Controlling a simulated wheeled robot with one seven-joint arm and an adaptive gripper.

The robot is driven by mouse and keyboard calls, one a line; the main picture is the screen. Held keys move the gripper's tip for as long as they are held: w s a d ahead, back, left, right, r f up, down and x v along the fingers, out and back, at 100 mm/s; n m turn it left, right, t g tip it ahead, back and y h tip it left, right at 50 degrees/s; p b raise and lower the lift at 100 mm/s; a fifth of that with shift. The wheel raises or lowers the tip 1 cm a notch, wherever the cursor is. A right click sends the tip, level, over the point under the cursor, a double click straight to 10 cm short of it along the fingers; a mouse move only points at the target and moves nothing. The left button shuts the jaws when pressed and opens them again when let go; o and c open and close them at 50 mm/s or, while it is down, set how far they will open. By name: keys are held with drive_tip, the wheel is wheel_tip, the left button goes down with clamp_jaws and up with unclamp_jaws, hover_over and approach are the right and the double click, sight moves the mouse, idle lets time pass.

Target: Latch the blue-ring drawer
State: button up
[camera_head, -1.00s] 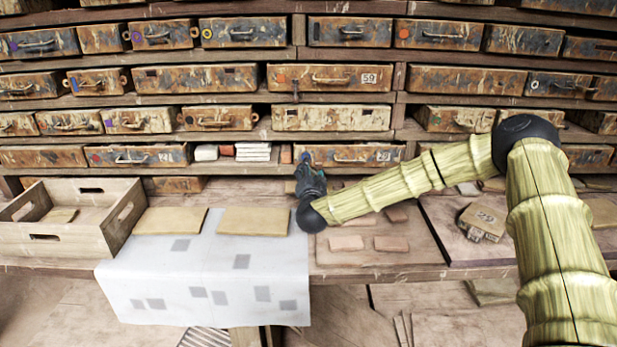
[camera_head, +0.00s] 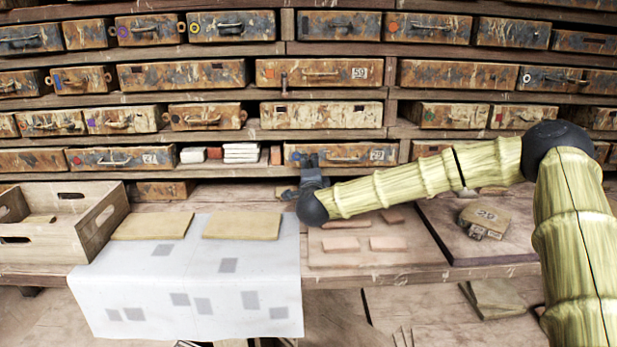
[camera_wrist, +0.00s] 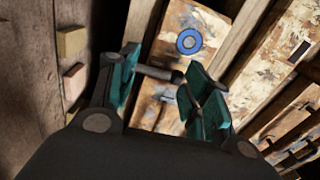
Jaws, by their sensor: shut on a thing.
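The blue-ring drawer (camera_head: 345,156) is in the lower row in the head view, with a curved handle and a number label. Its blue ring (camera_wrist: 189,41) shows on the worn, paint-flecked front in the wrist view; in the head view my gripper hides it. A dark rod with a rounded end (camera_wrist: 158,72) crosses between my fingers below the ring. My gripper (camera_wrist: 163,88) is shut on this rod, its teal finger pads on either side. In the head view my gripper (camera_head: 311,172) is at the drawer's left end. Whether the drawer is fully flush is hard to tell.
Other drawers (camera_head: 321,115) fill the shelves above and beside it. White and red tiles (camera_head: 241,152) lie in the gap to its left. On the bench are a wooden crate (camera_head: 85,240), tan slabs (camera_head: 241,226), a white sheet (camera_head: 200,275) and a numbered block (camera_head: 484,216).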

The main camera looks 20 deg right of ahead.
drive_tip(key=shift+s+f+m, duration=0.2)
drive_tip(key=shift+f+m, duration=0.1)
drive_tip(key=shift+f, duration=0.65)
drive_tip(key=o, duration=1.1)
drive_tip(key=shift+o, duration=0.8)
drive_tip(key=shift+w+f, duration=0.1)
drive_tip(key=shift+w, duration=0.05)
drive_tip(key=shift+d+r, duration=0.1)
drive_tip(key=shift+r, duration=0.35)
drive_tip(key=v, duration=1.2)
